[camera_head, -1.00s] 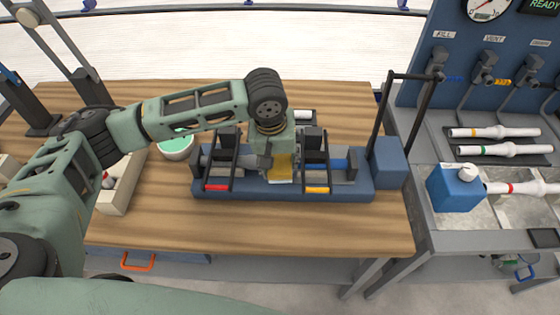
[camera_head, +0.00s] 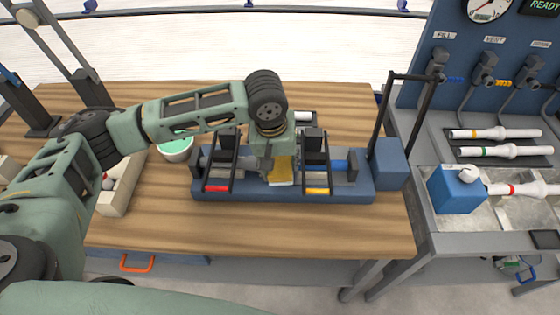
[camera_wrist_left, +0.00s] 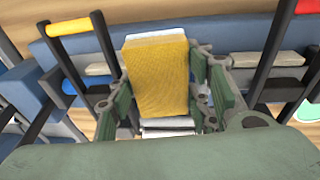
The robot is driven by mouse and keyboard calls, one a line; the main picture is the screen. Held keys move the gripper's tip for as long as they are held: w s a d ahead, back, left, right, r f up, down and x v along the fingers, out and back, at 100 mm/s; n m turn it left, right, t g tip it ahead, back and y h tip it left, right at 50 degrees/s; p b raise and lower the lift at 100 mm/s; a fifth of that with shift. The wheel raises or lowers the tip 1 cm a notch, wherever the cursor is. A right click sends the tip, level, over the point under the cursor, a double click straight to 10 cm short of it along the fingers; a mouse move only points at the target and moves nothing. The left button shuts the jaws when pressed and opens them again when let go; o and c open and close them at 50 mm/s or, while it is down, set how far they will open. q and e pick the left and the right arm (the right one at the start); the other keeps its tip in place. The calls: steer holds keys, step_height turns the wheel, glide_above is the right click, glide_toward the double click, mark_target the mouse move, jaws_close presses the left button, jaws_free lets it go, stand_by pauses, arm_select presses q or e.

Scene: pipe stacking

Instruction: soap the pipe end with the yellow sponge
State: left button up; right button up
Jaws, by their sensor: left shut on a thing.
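My left gripper (camera_head: 275,152) is shut on the yellow sponge (camera_head: 281,171) over the middle of the blue clamping fixture (camera_head: 285,191). In the left wrist view the sponge (camera_wrist_left: 158,75) sits between the green fingers of the gripper (camera_wrist_left: 170,97), with a white layer on its far edge. A grey pipe piece (camera_head: 222,157) lies in the fixture left of the sponge, and a blue piece (camera_head: 338,165) shows to its right. The gripper and sponge hide the pipe end, so I cannot tell whether the sponge touches it. My right gripper is not in view.
Black clamp levers with a red handle (camera_head: 217,188) and a yellow handle (camera_head: 317,191) stand on both sides of the sponge. A bowl of green liquid (camera_head: 176,147) and a beige box (camera_head: 120,190) are at left. The front of the wooden table (camera_head: 250,230) is clear.

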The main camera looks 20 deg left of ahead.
arm_select(q)
steer(key=shift+f, duration=0.3)
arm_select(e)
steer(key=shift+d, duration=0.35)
arm_select(q)
steer(key=shift+f, duration=0.4)
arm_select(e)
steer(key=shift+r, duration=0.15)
arm_select(q)
steer(key=shift+w, duration=0.1)
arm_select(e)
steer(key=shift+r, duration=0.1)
arm_select(q)
steer(key=shift+w+a+p, duration=0.1)
steer(key=shift+w+p, duration=0.25)
steer(key=shift+p, duration=0.1)
steer(key=shift+w+a, duration=0.15)
steer(key=shift+w, duration=0.2)
steer(key=shift+s+d+p, duration=0.25)
steer(key=shift+s+p, duration=0.6)
steer(key=shift+p, duration=0.25)
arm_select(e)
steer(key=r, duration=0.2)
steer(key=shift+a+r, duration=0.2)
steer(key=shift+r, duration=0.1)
arm_select(q)
steer(key=shift+w, duration=0.1)
